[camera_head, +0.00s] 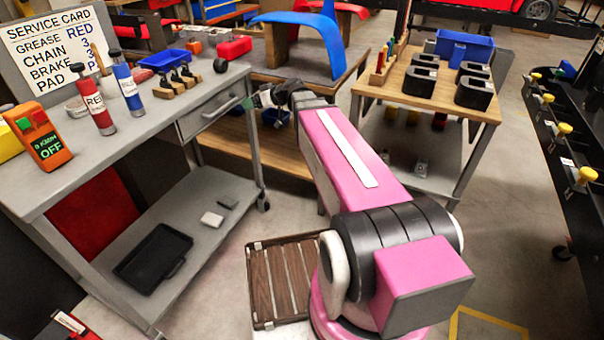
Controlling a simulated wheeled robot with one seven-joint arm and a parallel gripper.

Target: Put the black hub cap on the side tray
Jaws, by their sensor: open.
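A small round black piece (220,65), which looks like the black hub cap, sits near the far right corner of the grey cart top (152,112). My gripper (262,99) is open at the far end of my pink arm, just off the cart's right edge. It is small in the picture, and I see nothing between its fingers. It is to the right of the black piece and lower in the picture, apart from it. A brown slatted tray (262,292) with a dark frame, likely the side tray, lies beside my arm's base. Its visible slats are bare; my arm borders its right side.
The cart carries a red bottle (98,113), a blue bottle (127,89), an orange device (38,137), a blue bin (166,60) and wooden blocks with black clips (178,80). A drawer handle (221,108) projects nearby. A wooden-topped cart (433,103) stands right. Open floor lies between.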

